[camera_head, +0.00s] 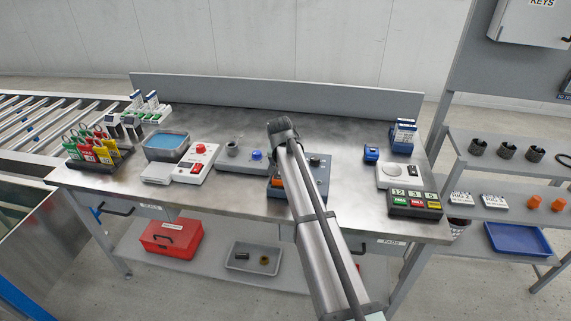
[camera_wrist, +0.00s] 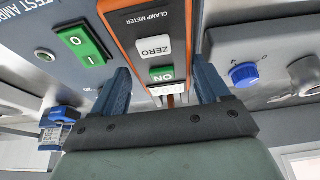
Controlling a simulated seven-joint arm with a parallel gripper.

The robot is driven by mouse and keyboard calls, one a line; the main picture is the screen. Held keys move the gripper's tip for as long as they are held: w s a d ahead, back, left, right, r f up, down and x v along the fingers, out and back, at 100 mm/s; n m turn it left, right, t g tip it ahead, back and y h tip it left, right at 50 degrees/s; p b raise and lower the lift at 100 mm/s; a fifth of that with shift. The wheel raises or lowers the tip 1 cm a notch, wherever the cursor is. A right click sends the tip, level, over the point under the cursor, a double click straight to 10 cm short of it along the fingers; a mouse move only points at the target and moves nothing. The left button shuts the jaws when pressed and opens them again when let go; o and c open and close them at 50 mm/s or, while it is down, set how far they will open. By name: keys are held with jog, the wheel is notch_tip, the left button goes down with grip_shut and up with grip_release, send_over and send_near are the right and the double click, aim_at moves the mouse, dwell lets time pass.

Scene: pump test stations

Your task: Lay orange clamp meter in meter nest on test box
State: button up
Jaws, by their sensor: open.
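The orange clamp meter (camera_wrist: 150,45) has a dark face with ZERO and ON buttons. It lies between the two blue fingers of my gripper (camera_wrist: 161,70) in the wrist view. The fingers are open, one on each side, close to its edges; I cannot tell whether they touch it. The meter appears to lie on the blue-grey test box (camera_wrist: 65,70), which has a green rocker switch. In the head view the test box (camera_head: 320,174) is partly behind my arm, with an orange patch of the meter (camera_head: 277,183) showing. The meter nest cannot be made out.
A grey unit with a blue knob (camera_wrist: 243,75) stands beside the test box. A white box with a red button (camera_head: 196,165) and a blue-filled tray (camera_head: 167,146) are further left. Bare bench (camera_head: 345,180) lies right of the test box.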

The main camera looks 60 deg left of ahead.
jog(key=shift+s+a+f, duration=0.15)
jog(key=shift+s+a, duration=0.05)
jog(key=shift+s, duration=0.2)
jog(key=shift+s+r, duration=0.1)
jog(key=shift+r, duration=0.15)
jog(key=w+v, duration=0.1)
jog(key=v, duration=1.2)
jog(key=shift+d+r, duration=0.3)
jog(key=shift+r, duration=0.05)
